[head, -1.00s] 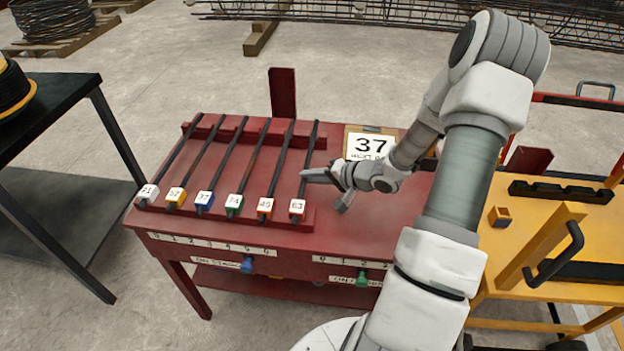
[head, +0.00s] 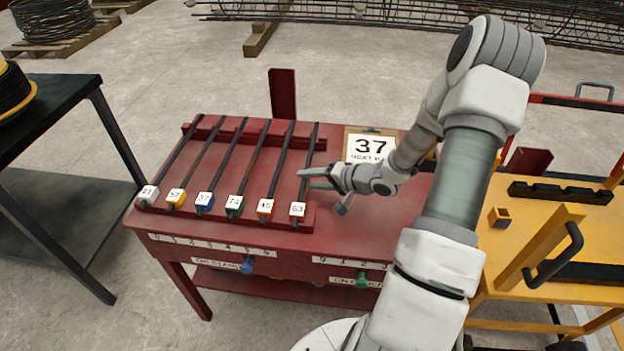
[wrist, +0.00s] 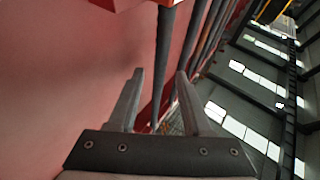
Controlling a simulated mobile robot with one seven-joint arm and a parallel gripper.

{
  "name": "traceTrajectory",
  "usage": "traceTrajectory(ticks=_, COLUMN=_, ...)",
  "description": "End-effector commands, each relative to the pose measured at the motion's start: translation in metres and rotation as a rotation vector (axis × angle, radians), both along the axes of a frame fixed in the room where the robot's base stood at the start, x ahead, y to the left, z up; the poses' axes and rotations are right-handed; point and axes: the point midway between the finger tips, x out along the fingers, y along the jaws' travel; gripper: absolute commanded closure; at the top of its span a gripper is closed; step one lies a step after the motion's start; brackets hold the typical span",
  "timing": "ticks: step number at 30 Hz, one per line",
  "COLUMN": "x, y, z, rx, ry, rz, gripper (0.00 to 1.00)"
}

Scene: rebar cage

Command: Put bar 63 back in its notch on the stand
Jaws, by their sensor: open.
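Bar 63 (head: 308,155) is a dark rod with a white 63 tag (head: 297,209) on its front end. It lies across the stand's back rail (head: 262,138) and front rail at the right end of the row. How deep it sits in its notch cannot be told. My gripper (head: 305,180) is open at the bar's middle, with its fingers spread. In the wrist view, the nearest dark rod (wrist: 165,50) shows between my gripper's open fingers (wrist: 158,95); contact is unclear.
Several other tagged bars lie left of bar 63, the nearest tagged 45 (head: 265,207). A sign reading 37 (head: 370,147) stands right of the row. A yellow cart (head: 590,225) is at the right, and a dark table (head: 60,100) at the left.

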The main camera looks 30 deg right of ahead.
Motion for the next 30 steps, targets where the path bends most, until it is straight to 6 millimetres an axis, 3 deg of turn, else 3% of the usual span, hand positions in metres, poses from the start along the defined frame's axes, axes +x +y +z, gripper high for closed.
traceTrajectory(ticks=5, x=-0.004, y=-0.003, z=0.014, rx=-0.002, ry=-0.001, rz=-0.002, gripper=0.51)
traceTrajectory(ticks=18, x=-0.074, y=-0.042, z=0.062, rx=-0.001, ry=0.001, rz=-0.003, gripper=0.51)
traceTrajectory(ticks=30, x=-0.09, y=-0.051, z=0.07, rx=0.0, ry=0.0, rz=0.0, gripper=0.51)
